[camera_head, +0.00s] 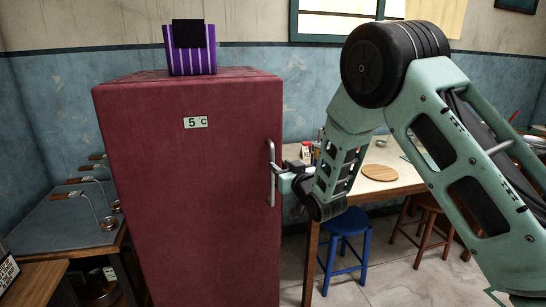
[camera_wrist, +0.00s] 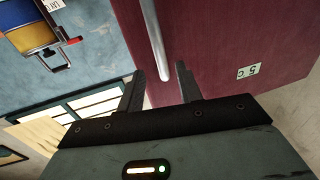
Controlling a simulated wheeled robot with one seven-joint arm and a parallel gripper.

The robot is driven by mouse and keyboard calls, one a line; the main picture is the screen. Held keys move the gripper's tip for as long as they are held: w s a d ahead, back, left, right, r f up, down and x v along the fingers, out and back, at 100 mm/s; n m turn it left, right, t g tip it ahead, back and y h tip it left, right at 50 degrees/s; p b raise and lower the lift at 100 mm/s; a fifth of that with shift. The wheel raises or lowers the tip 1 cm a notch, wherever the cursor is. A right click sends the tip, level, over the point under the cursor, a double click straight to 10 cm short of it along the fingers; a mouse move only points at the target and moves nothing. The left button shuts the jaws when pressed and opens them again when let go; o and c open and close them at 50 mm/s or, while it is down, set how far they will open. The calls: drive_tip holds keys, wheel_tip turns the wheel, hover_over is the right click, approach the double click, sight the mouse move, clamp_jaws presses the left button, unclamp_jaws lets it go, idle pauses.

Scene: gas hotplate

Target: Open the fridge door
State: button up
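The dark red fridge (camera_head: 190,220) stands upright and its front door looks closed. A "5 °C" display (camera_head: 195,122) is on the door; it shows upside down in the wrist view (camera_wrist: 247,72). The silver vertical handle (camera_head: 271,185) is at the door's right edge. My gripper (camera_head: 280,171) is at the handle, about midway along it. In the wrist view, my gripper (camera_wrist: 160,70) has its two fingers apart, with the handle bar (camera_wrist: 154,42) between them. There are visible gaps on both sides of the bar, and I cannot see either finger touching it.
A purple striped bag (camera_head: 192,60) stands on top of the fridge. A wooden table (camera_head: 390,187) with a round board (camera_head: 380,172) is at the right, with a blue stool (camera_head: 348,225) beside it. A grey table (camera_head: 65,225) is at the left. Some floor shows between fridge and stools.

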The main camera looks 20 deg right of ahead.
sight(273, 159)
drive_tip(key=w, duration=0.2)
drive_tip(key=w+a, duration=0.1)
drive_tip(key=w, duration=0.4)
drive_tip(key=shift+a+p, duration=0.25)
drive_tip(key=shift+p, duration=0.1)
clamp_jaws()
